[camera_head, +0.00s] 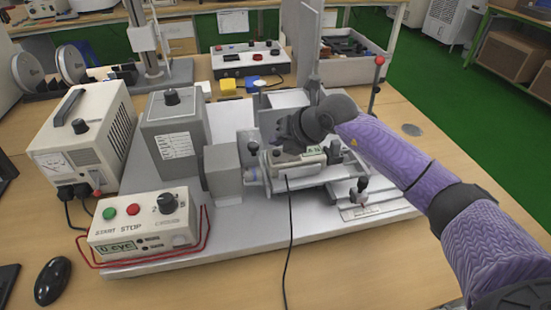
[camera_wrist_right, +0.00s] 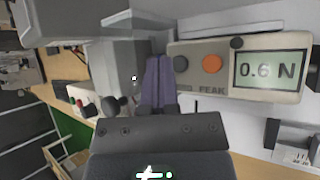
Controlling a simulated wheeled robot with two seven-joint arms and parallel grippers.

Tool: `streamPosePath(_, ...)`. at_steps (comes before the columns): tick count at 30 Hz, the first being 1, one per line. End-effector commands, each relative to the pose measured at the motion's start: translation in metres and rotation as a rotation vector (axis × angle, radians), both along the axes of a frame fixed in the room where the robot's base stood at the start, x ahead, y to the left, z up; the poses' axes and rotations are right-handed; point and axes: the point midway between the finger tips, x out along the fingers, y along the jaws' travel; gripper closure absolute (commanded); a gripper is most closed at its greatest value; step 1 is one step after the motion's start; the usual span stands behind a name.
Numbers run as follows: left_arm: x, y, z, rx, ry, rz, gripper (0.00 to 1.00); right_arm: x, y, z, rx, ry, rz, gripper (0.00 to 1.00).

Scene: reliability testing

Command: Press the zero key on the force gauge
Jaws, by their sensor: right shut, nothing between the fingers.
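The force gauge (camera_head: 298,165) is a pale box lying on the grey test rig. In the right wrist view the gauge (camera_wrist_right: 230,94) has a lit display (camera_wrist_right: 270,70) reading 0.6 N. Beside the display are an orange key (camera_wrist_right: 212,63) and a smaller dark grey key (camera_wrist_right: 180,63). "PEAK" is printed below the orange key; the print below the grey key is too small to read. My right gripper (camera_head: 284,136) is over the gauge. In the wrist view its purple fingers (camera_wrist_right: 158,68) are shut and empty, beside the gauge's key end, close to the grey key. I cannot tell whether they touch it.
A control box (camera_head: 143,225) with green and red buttons and a knob stands front left, a cream power supply (camera_head: 82,135) behind it. A black cable (camera_head: 289,225) runs from the gauge to the front. A red-tipped lever (camera_head: 376,85) rises behind my right arm.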

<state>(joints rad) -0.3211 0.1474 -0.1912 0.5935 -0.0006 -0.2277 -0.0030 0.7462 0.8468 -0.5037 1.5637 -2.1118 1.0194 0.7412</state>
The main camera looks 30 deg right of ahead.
Motion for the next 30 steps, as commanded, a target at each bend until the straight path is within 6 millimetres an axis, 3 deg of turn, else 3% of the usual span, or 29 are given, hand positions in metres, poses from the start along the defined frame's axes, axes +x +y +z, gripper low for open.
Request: streamPosePath(30, 0.0023, -0.0020, -0.0018, -0.004, -0.002, -0.004, 0.38, 0.0001, 0.0001, -0.0026, 0.001, -0.001, 0.000, 1.00)
